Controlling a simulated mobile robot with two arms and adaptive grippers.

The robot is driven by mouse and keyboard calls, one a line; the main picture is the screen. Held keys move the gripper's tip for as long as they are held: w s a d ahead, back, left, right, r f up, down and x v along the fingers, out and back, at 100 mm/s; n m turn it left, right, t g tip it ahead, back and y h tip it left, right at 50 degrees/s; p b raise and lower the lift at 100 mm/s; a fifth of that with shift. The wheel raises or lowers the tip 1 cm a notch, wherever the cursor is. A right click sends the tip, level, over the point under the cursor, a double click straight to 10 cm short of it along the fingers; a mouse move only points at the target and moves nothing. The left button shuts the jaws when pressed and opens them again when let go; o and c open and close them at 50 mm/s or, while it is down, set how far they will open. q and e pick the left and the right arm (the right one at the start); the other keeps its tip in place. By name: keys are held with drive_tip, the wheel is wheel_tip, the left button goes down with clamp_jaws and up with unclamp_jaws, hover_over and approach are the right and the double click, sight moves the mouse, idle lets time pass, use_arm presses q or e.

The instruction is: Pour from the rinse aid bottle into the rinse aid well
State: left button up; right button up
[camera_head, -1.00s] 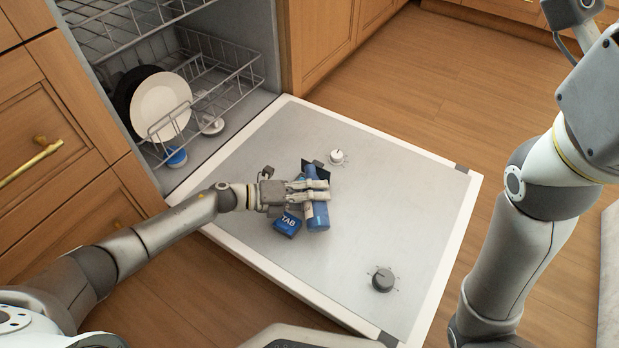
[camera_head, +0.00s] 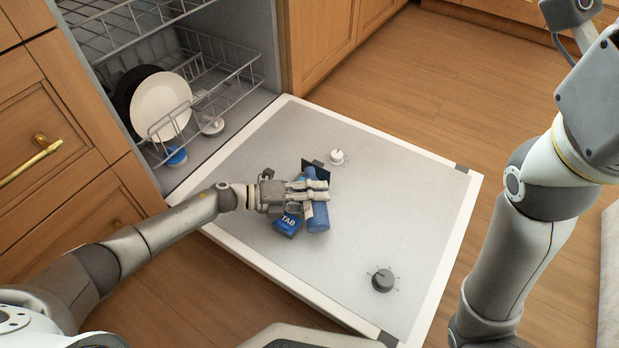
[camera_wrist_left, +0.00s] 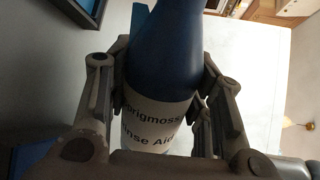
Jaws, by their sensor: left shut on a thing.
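The blue rinse aid bottle (camera_head: 317,219) with a white label is held by my left gripper (camera_head: 318,190) above the open dishwasher door. The bottle lies tilted well over in the head view. In the left wrist view the bottle (camera_wrist_left: 165,60) sits between both fingers, and part of its label shows "Rinse Aid". My left gripper (camera_wrist_left: 160,95) is shut on it. A dark lid (camera_head: 314,168) shows just beyond the gripper; the rinse aid well itself cannot be made out. A blue box marked TAB (camera_head: 287,224) is beside the bottle. My right gripper is out of view.
The lower rack (camera_head: 215,75) holds a white plate (camera_head: 160,105) and a dark plate. The door's right part is clear.

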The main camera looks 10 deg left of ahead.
use_arm(q)
drive_tip(key=shift+f, duration=0.1)
idle(0.3)
drive_tip(key=shift+f+n, duration=0.2)
drive_tip(key=shift+n, duration=0.2)
idle(0.8)
drive_tip(key=shift+r, duration=0.2)
idle(0.8)
